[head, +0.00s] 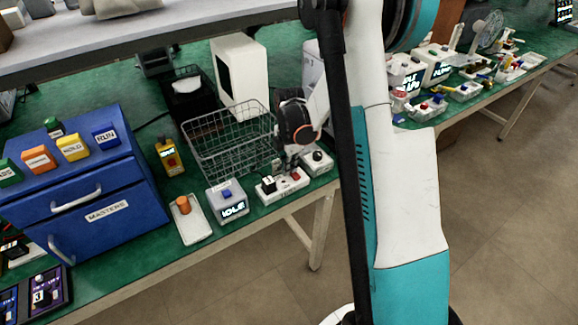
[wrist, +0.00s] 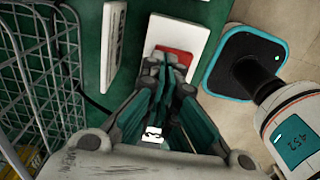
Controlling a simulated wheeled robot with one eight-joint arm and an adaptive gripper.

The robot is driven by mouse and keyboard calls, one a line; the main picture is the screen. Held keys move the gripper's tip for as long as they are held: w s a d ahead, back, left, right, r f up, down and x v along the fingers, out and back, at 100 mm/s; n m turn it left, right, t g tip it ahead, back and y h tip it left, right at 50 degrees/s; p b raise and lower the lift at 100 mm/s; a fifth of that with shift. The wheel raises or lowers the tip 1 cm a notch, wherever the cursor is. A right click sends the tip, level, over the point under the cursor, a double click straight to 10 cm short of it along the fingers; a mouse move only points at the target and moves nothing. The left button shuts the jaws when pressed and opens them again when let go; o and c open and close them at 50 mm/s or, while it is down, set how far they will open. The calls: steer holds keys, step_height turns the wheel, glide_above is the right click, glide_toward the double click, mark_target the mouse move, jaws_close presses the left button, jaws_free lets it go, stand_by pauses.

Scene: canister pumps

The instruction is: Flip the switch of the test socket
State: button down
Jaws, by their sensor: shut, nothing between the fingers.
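The test socket (head: 283,187) is a white strip near the front edge of the green bench, with a black block on its left part and a red switch (head: 295,177) on its right part. In the wrist view the white strip (wrist: 170,32) and the red switch (wrist: 176,52) lie at the top centre. My gripper (head: 287,166) is shut and empty, pointing down over the strip. In the wrist view its fingertips (wrist: 168,66) overlap the red switch and partly hide it. I cannot tell whether they touch it or which way the switch is set.
A wire basket (head: 228,140) stands just behind the socket. A grey box reading IDLE (head: 228,203) is to its left, and a white box with a black knob (head: 317,158) is close on its right. A blue drawer cabinet (head: 95,190) stands farther left.

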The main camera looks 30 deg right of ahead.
steer(key=shift+w+f+b, duration=0.15)
steer(key=shift+f+b, duration=0.25)
steer(key=shift+f, duration=0.05)
steer(key=shift+r, duration=0.15)
steer(key=shift+s, duration=0.2)
steer(key=shift+s+r, duration=0.2)
steer(key=shift+s, duration=0.4)
